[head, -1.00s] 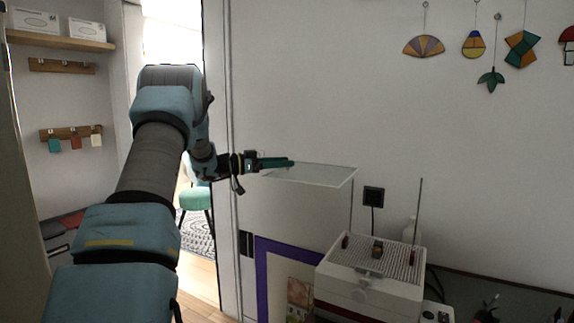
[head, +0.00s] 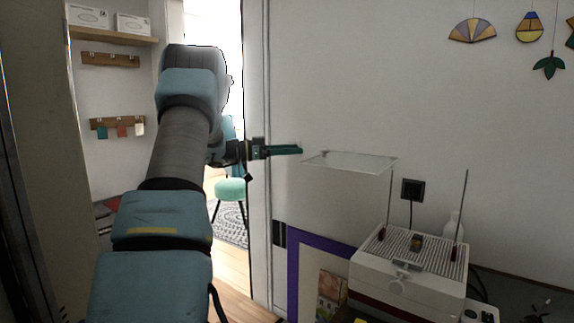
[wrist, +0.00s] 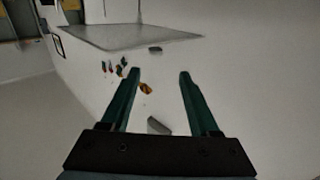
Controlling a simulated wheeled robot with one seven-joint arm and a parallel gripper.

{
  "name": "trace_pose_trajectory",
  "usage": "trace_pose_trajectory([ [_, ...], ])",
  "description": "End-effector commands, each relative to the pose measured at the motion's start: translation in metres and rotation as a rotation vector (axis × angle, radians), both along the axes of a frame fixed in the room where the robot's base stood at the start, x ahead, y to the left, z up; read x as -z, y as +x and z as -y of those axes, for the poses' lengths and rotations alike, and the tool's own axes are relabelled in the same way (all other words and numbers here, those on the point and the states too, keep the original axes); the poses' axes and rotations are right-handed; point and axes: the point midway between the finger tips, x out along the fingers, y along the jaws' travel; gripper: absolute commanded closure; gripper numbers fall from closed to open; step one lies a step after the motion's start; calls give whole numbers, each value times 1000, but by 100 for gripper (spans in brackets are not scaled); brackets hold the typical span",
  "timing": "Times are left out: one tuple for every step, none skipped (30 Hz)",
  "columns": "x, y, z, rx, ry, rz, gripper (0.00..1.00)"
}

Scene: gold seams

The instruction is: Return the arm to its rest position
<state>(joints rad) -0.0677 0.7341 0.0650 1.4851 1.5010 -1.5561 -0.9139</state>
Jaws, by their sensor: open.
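My arm reaches up on the left of the head view, with its upper links large in front of the doorway. My gripper (head: 298,149) points right, in front of the white wall and just left of a clear shelf-like panel (head: 350,163). In the wrist view my gripper (wrist: 157,75) shows two dark green fingers spread apart. Nothing is between them.
A white machine with a ribbed top (head: 408,275) stands at the lower right, with a thin upright rod beside it. A purple-framed board (head: 293,262) leans left of it. A green chair (head: 231,190) stands beyond the doorway. Stained-glass pieces (head: 472,31) hang upper right.

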Motion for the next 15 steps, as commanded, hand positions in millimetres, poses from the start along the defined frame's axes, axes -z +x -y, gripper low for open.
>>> trace_pose_trajectory([
  [-4, 4, 2, -46, 0, 10, 38],
  [-6, 8, 3, -88, 2, 18, 38],
  [-9, 15, 3, -159, 6, 27, 38],
  [-12, 21, 2, -223, 14, 33, 38],
  [-12, 26, 0, -292, 24, 36, 38],
  [-12, 33, -5, -392, 42, 33, 38],
  [-11, 36, -10, -467, 60, 27, 38],
  [-9, 39, -16, -541, 82, 16, 38],
  [-3, 39, -26, -636, 117, -8, 38],
  [2, 38, -34, -704, 146, -29, 38],
  [9, 35, -42, -769, 180, -54, 38],
  [19, 27, -53, -849, 229, -95, 38],
  [29, 19, -62, -906, 269, -130, 38],
  [39, 10, -71, -958, 311, -171, 38],
  [54, -7, -83, -1020, 371, -232, 38],
])
